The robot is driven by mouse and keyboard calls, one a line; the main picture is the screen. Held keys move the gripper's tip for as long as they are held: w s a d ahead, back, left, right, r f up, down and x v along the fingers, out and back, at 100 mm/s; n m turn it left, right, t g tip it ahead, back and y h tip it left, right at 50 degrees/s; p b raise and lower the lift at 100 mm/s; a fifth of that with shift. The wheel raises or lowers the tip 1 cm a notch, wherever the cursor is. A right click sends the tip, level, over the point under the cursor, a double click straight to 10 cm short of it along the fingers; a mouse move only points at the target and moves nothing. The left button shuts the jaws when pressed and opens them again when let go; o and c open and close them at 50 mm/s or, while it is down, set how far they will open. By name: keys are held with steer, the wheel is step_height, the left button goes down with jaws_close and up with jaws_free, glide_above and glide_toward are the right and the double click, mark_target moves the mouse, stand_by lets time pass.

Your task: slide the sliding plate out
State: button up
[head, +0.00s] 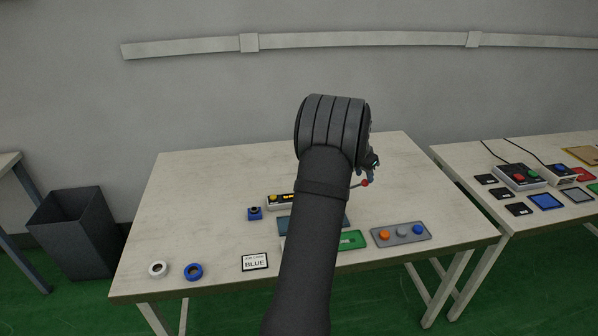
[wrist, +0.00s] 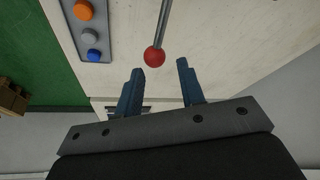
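My gripper (head: 372,165) is mostly hidden behind my dark arm in the head view, above the middle of the table. In the wrist view my gripper (wrist: 162,72) has its two blue fingers apart with nothing held. A red ball (wrist: 154,57) on the end of a thin metal rod lies just ahead of the gap between the fingertips. The red ball (head: 365,183) also shows just below the gripper in the head view. A green plate (head: 352,240) and a teal plate (head: 333,222) are partly hidden by my arm. I cannot tell which part is the sliding plate.
A grey button panel (head: 401,235) stands right of the green plate. A blue block (head: 255,214), a sign reading BLUE (head: 255,262), a white ring (head: 158,269) and a blue ring (head: 193,272) are on the left. The table's back left (head: 220,170) is clear.

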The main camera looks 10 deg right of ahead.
steer(key=a, duration=0.1)
steer(key=w+a, duration=0.1)
steer(key=a, duration=0.1)
steer(key=shift+a+r+m+h, duration=0.2)
steer(key=shift+a+m+h, duration=0.1)
steer(key=shift+m, duration=0.1)
jaws_close()
steer(key=shift+m+h, duration=0.6)
steer(key=shift+m, duration=0.2)
steer(key=a, duration=0.4)
steer(key=w+a, duration=0.1)
steer(key=a, duration=0.1)
steer(key=shift+a+f, duration=0.25)
steer(key=shift+a, duration=0.15)
steer(key=s+a+f+h, duration=0.1)
steer(key=a+f, duration=0.1)
steer(key=a, duration=0.3)
steer(key=s+a+f+m+h, duration=0.1)
steer(key=s+a+f, duration=0.1)
steer(key=a, duration=0.4)
steer(key=shift+a+f+g+h, duration=0.15)
steer(key=shift+f+g+h, duration=0.15)
